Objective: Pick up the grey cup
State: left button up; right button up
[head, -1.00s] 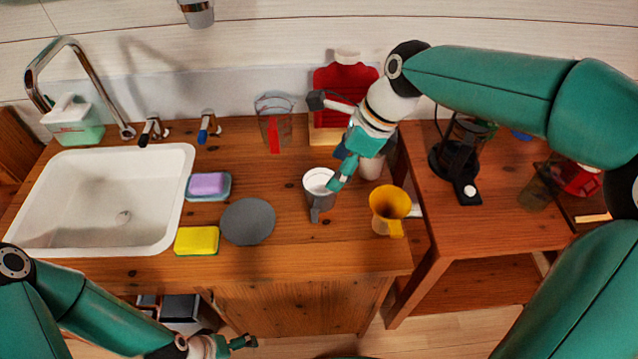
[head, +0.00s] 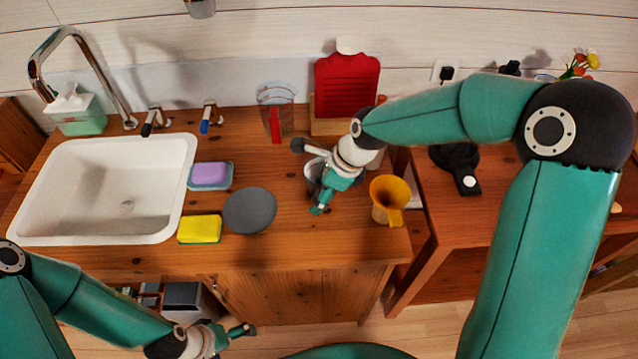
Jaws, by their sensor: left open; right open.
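The grey cup (head: 312,170) stands on the wooden counter between the dark grey plate and the yellow cup. My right gripper (head: 319,206) is over and in front of it and hides most of it, including its handle. The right gripper is open; whether its fingers touch the cup or straddle its handle I cannot tell. My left gripper (head: 246,331) is open and empty, low in front of the counter, away from the cup.
The yellow cup (head: 387,203) stands close to the right of my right gripper. The dark grey plate (head: 250,211), yellow sponge (head: 200,229) and purple soap (head: 210,173) lie to the left. A measuring jug (head: 276,107) and red board (head: 347,88) stand behind. The sink (head: 110,190) is far left.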

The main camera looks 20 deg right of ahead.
jog(key=shift+x, duration=1.45)
jog(key=shift+d, duration=0.1)
grip_shut()
